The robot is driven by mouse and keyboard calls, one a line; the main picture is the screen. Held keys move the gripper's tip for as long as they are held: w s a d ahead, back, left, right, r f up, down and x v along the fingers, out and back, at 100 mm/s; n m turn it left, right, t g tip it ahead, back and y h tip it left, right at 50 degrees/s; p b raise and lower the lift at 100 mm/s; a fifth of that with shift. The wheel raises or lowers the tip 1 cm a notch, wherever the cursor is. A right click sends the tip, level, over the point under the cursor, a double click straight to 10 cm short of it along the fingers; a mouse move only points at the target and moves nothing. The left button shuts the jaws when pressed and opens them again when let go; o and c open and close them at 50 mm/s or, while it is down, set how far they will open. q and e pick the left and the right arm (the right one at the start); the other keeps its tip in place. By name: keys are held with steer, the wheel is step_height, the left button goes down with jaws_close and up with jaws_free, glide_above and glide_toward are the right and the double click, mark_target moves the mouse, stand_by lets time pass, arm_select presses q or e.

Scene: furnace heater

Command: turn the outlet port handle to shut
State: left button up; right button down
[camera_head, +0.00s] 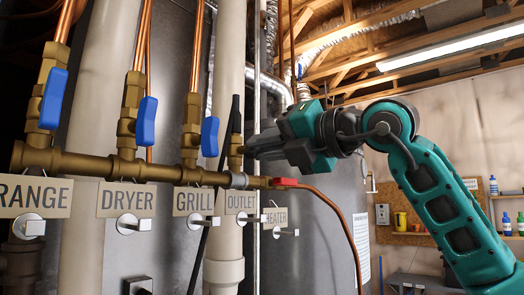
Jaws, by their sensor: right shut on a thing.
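A brass gas manifold (90,165) runs across the left half of the view with several upright valves. The valve above the OUTLET label (240,201) is a short brass body (235,152). My right gripper (254,146) reaches in from the right, level with the top of this valve, and is shut on its handle. The jaws hide the outlet handle, so I cannot tell its angle. The range handle (53,100), dryer handle (146,122) and grill handle (210,137) are blue and hang roughly upright beside their valves. My left gripper is out of view.
A red handle (286,182) sits at the manifold's right end, close below my gripper. Copper pipes (197,45) rise from the valves, and pale vertical pipes (230,60) stand close behind. A grey tank (335,200) is behind my wrist. The right background holds shelves with bottles.

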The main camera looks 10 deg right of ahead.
steer(key=shift+m+b, duration=0.9)
steer(key=shift+m, duration=1.4)
